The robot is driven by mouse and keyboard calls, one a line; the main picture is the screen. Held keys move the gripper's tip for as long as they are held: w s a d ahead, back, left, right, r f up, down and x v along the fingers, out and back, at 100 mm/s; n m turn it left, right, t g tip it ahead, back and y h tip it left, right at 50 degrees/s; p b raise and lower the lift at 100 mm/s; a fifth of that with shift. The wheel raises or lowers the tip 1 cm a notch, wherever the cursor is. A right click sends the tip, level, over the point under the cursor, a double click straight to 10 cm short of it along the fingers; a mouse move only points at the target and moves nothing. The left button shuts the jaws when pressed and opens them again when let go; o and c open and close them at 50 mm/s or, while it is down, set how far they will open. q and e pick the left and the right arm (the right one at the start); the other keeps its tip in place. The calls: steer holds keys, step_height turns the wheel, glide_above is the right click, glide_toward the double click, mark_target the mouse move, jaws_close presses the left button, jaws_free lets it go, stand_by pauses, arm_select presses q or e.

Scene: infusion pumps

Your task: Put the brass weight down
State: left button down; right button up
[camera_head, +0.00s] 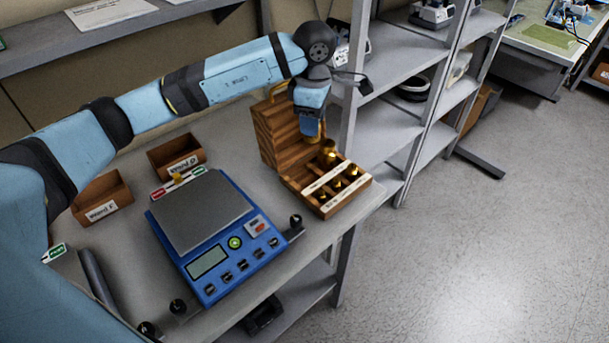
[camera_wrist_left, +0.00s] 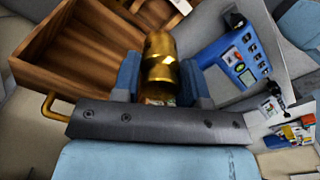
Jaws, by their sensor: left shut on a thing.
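My left gripper (camera_head: 312,134) is shut on a brass weight (camera_wrist_left: 161,62), which sits between the two blue fingers in the left wrist view. In the head view the gripper points down beside the tall wooden box, at the back end of the wooden weight rack (camera_head: 337,205). The fingers partly hide the held weight there, and I cannot tell whether it touches anything below. Several brass weights stand in the rack, one of them a larger weight (camera_head: 328,154) close to the gripper. My right gripper is not in view.
A blue scale (camera_head: 213,282) with a bare grey pan (camera_head: 200,210) stands left of the rack. Two small labelled wooden bins (camera_head: 176,153) (camera_head: 113,196) lie behind it. The tall wooden box (camera_head: 268,135) has a brass handle (camera_wrist_left: 50,106). Grey shelving (camera_head: 386,125) stands right.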

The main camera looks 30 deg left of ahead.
arm_select(q)
steer(key=r+n, duration=0.1)
steer(key=n, duration=0.1)
steer(key=a+r+n+p, duration=0.1)
steer(key=n, duration=0.2)
steer(key=r+n, duration=0.2)
steer(key=shift+a+n, duration=0.15)
steer(key=shift+n, duration=0.15)
steer(key=n, duration=0.1)
steer(key=r+n, duration=0.1)
steer(key=n, duration=0.1)
steer(key=shift+a+r+n+p, duration=0.2)
steer(key=shift+a+n+p, duration=0.1)
steer(key=shift+p, duration=0.1)
steer(key=shift+f, duration=0.15)
steer(key=p, duration=0.1)
glide_above(304, 180)
steer(key=shift+n, duration=0.3)
step_height(304, 180, down, 19)
steer(key=shift+d+f, duration=0.1)
steer(key=shift+f, duration=0.2)
steer(key=shift+f, duration=0.1)
steer(key=c, duration=0.7)
jaws_free()
steer(key=shift+o, duration=0.2)
